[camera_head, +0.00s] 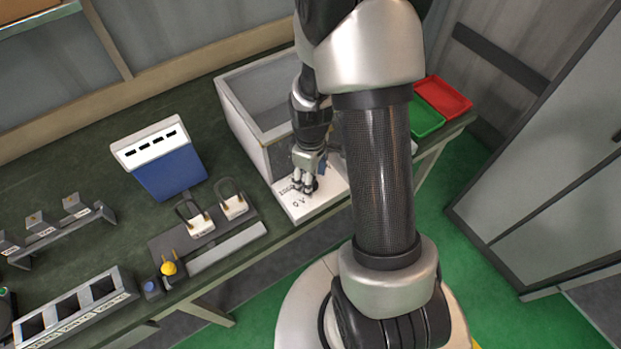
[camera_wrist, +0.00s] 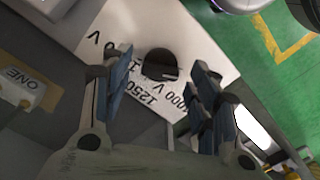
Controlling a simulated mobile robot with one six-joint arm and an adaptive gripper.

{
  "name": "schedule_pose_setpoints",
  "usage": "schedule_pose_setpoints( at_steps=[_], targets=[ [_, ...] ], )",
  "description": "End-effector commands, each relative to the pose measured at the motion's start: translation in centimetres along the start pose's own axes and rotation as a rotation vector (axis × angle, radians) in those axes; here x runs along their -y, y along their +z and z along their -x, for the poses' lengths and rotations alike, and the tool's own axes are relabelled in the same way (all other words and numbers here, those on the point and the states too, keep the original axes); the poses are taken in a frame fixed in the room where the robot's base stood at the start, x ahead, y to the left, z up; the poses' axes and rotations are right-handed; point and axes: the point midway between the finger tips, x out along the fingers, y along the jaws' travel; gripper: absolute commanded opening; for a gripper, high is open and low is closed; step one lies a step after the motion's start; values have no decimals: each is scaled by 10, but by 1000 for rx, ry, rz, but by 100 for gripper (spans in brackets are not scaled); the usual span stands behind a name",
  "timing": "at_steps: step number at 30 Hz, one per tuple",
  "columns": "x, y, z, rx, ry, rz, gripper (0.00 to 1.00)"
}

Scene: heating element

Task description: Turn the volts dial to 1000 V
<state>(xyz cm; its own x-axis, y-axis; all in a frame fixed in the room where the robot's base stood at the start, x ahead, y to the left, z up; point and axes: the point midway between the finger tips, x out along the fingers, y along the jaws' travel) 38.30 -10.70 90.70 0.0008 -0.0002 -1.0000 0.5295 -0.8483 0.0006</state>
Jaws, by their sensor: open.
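The volts dial is a round black knob (camera_wrist: 160,64) on a white panel (camera_wrist: 206,47). In the wrist view it sits between my gripper's spread blue-padded fingers (camera_wrist: 163,72), with gaps on both sides. Black print on the panel reads 1250 V and 1000 V below the dial, with another V at its upper left. A small light mark shows at the dial's lower right, but I cannot tell its exact setting. In the head view my gripper (camera_head: 305,184) points down over the white panel (camera_head: 309,207) and partly hides the dial.
A grey open box (camera_head: 247,118) stands behind the panel. A blue and white block (camera_head: 170,175) stands farther left. Red (camera_head: 441,96) and green (camera_head: 426,118) trays sit right.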

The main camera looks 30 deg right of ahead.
Motion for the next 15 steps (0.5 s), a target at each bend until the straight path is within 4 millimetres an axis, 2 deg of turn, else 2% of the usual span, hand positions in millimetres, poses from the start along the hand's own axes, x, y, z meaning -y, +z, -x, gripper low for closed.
schedule_pose_setpoints(
  at_steps=[9, 15],
  targets=[
    [0, 0, -3, 0, 0, 0, 55],
    [0, 0, -3, 0, 0, 0, 42]
  ],
)
